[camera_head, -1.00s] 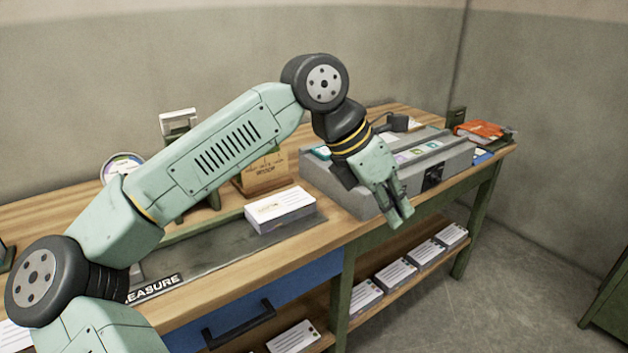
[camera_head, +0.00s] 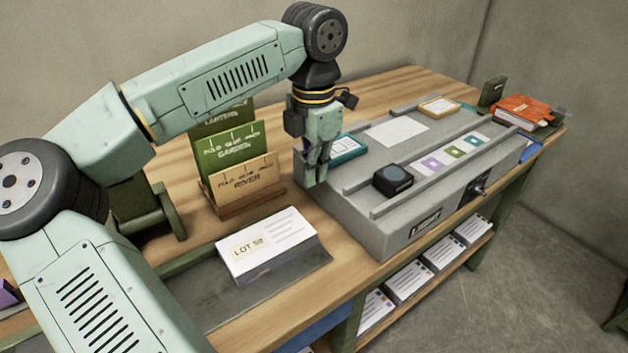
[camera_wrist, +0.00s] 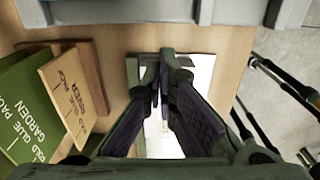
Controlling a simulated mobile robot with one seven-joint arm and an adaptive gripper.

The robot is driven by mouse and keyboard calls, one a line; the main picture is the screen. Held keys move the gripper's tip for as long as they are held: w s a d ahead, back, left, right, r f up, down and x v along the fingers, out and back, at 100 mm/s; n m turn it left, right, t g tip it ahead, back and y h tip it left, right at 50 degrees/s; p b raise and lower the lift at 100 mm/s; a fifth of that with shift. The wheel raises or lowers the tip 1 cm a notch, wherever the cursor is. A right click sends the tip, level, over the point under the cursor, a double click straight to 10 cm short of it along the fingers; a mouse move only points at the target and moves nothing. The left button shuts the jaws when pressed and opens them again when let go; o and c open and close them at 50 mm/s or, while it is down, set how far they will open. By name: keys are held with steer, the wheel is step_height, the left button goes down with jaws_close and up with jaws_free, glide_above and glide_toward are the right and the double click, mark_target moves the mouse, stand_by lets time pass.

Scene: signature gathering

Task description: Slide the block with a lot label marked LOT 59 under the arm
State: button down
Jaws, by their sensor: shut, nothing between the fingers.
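A white block (camera_head: 266,245) lies flat on a dark grey strip (camera_head: 215,303) on the bench. Its lot label reads LOT and two digits that look like 59. My gripper (camera_head: 316,180) points down, its fingers together and empty, beyond the block and above the bench beside the grey machine. In the wrist view my fingers (camera_wrist: 160,85) partly cover a white surface (camera_wrist: 204,72) that appears to be the block. Part of a green stand (camera_head: 150,212) shows left of the block, partly behind my arm; I cannot make out its measuring arm.
A wooden rack (camera_head: 255,200) with green and tan cards stands behind the block. The long grey machine (camera_head: 385,225) stands to the right, with a black stamp-like piece (camera_head: 393,181) on it. An orange book (camera_head: 522,110) lies at the far right. Paper stacks fill the lower shelf.

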steer(key=f+p, duration=0.1)
steer(key=f, duration=0.8)
steer(key=shift+s+f+p, duration=0.2)
steer(key=shift+p, duration=0.2)
